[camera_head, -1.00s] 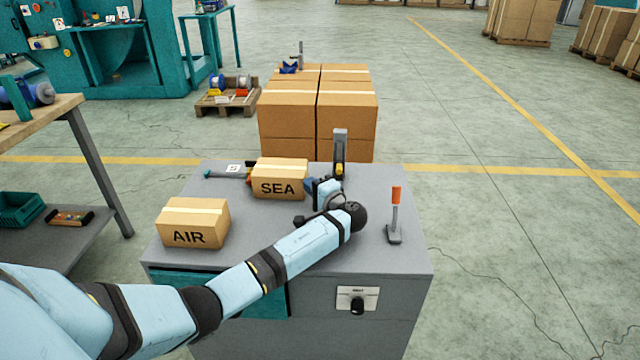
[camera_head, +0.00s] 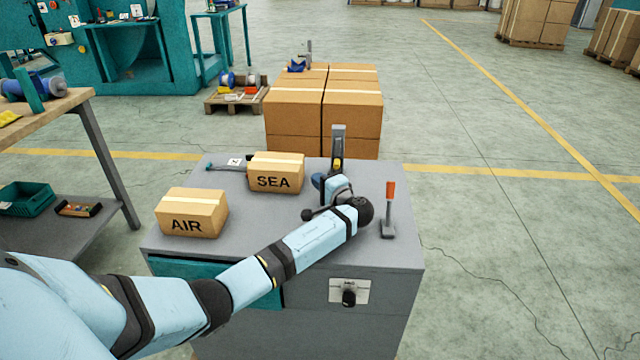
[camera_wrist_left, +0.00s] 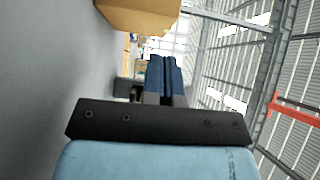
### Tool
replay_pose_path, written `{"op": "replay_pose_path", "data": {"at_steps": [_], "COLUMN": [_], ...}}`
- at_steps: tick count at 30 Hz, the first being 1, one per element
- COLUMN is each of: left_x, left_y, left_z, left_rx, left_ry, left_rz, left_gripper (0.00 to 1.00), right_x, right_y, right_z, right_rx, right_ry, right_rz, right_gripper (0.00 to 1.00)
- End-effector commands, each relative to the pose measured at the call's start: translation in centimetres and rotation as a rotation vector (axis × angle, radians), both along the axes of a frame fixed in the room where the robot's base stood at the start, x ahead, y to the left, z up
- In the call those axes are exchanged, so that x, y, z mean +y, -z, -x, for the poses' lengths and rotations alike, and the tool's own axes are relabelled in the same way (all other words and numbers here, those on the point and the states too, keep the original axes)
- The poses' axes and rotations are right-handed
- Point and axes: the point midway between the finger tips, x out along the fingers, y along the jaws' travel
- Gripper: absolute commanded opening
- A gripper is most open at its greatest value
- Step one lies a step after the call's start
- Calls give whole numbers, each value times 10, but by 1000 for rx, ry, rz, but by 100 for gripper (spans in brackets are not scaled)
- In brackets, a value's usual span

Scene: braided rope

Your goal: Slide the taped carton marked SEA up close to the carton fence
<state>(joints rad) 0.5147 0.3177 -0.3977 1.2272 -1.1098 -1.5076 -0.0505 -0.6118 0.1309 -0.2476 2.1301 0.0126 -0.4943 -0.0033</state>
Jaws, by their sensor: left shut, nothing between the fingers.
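The taped carton marked SEA (camera_head: 275,174) stands upright near the back of the grey cabinet top (camera_head: 290,232). Behind its left side lies a low dark and teal bar with a white label (camera_head: 234,162), partly hidden by the carton; I cannot tell for certain that this is the carton fence. My left gripper (camera_head: 317,181) is just right of the SEA carton, with a small gap. In the left wrist view its blue fingers (camera_wrist_left: 165,80) are together and empty, and a carton side (camera_wrist_left: 140,14) shows at the top. My right gripper is not in view.
A carton marked AIR (camera_head: 191,213) stands at the front left of the cabinet top. An upright grey tool (camera_head: 338,146) stands behind my gripper, and an orange-handled tool (camera_head: 389,210) stands to its right. Stacked cartons (camera_head: 325,105) are behind the cabinet.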

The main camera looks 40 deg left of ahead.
Motion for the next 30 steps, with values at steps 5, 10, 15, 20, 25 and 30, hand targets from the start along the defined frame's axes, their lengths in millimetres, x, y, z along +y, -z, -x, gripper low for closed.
{"op": "replay_pose_path", "data": {"at_steps": [5, 10, 15, 20, 25, 30], "left_x": [-33, -74, -114, -150, -176, -188], "left_y": [0, 0, 0, 0, 0, 0], "left_z": [10, 22, 36, 47, 55, 59], "left_rx": [1, 1, 0, 1, 1, 1], "left_ry": [3, 3, 2, 2, 1, 0], "left_rz": [4, 3, 4, 2, 1, 0], "left_gripper": [0, 0, 0, 0, 0, 0], "right_x": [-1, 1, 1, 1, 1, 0], "right_y": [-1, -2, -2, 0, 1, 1], "right_z": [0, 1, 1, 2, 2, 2], "right_rx": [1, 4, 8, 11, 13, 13], "right_ry": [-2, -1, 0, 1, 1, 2], "right_rz": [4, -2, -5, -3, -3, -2], "right_gripper": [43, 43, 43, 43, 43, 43]}}
